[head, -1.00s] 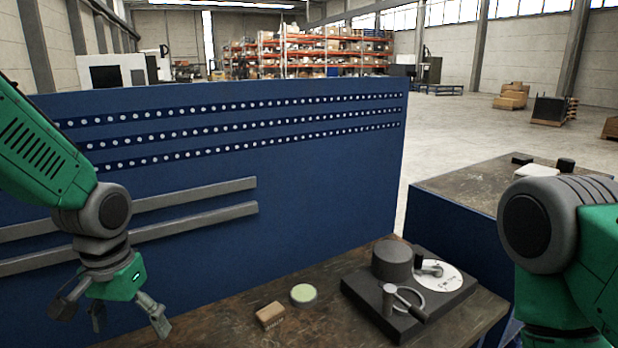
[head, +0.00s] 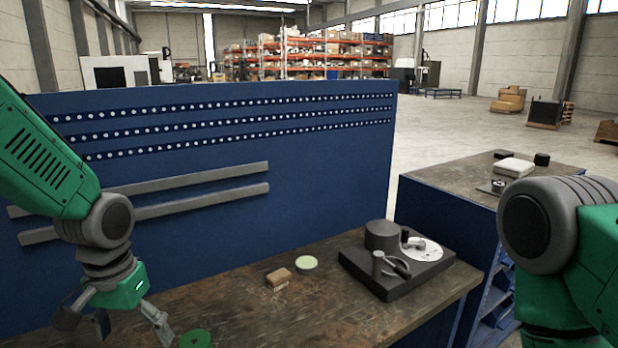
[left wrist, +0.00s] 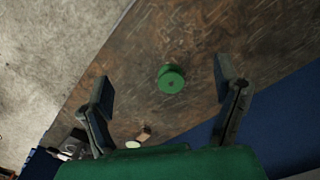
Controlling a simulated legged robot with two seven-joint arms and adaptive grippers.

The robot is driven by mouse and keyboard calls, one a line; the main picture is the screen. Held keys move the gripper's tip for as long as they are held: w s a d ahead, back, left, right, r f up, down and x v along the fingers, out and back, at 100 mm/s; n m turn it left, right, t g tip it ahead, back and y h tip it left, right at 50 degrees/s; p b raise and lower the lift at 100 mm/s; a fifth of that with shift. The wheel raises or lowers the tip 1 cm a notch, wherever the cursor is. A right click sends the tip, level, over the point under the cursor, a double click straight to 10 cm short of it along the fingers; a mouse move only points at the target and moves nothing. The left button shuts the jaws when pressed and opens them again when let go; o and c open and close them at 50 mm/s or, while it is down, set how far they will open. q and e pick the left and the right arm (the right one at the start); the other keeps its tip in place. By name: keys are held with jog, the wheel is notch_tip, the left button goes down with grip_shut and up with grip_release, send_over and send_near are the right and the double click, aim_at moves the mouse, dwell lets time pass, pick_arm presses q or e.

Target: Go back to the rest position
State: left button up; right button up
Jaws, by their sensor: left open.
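My left gripper (head: 118,325) hangs over the left end of the workbench, open and empty; its two spread fingers also show in the left wrist view (left wrist: 164,95). A green round piece (head: 195,339) lies on the bench just right of it in the head view; in the left wrist view the piece (left wrist: 171,79) appears between the fingers, below them and not touched. My right arm comes in at the right edge of the head view; its gripper is out of the picture.
A blue panel (head: 320,180) stands behind. A second bench (head: 450,179) with small items stands at right.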

pick_arm(q)
jog(key=s+d+f, duration=0.1)
jog(key=s+f, duration=0.3)
jog(key=f, duration=0.4)
jog(key=s+d+f, duration=0.2)
jog(key=s+f, duration=0.3)
jog(key=f, duration=0.3)
jog(key=s+a+f, duration=0.2)
jog(key=s+f, duration=0.3)
jog(key=s, duration=0.3)
jog(key=s+a+f, duration=0.2)
jog(key=s+f, duration=0.3)
jog(key=s, duration=0.4)
notch_tip(320, 180, down, 13)
jog(key=w+d+b, duration=0.1)
jog(key=w+b, duration=0.1)
jog(key=b, duration=1.2)
jog(key=shift+w+d+f+t, duration=0.15)
jog(key=shift+w+d+t, duration=0.15)
jog(key=shift+d, duration=0.1)
pick_arm(e)
notch_tip(320, 180, down, 14)
jog(key=shift+w+d+f, duration=0.25)
jog(key=shift+w+d, duration=0.15)
pick_arm(q)
jog(key=shift+w+a+f, duration=0.1)
jog(key=shift+a+f, duration=0.05)
jog(key=shift+a, duration=0.1)
pick_arm(e)
jog(key=shift+a, duration=0.25)
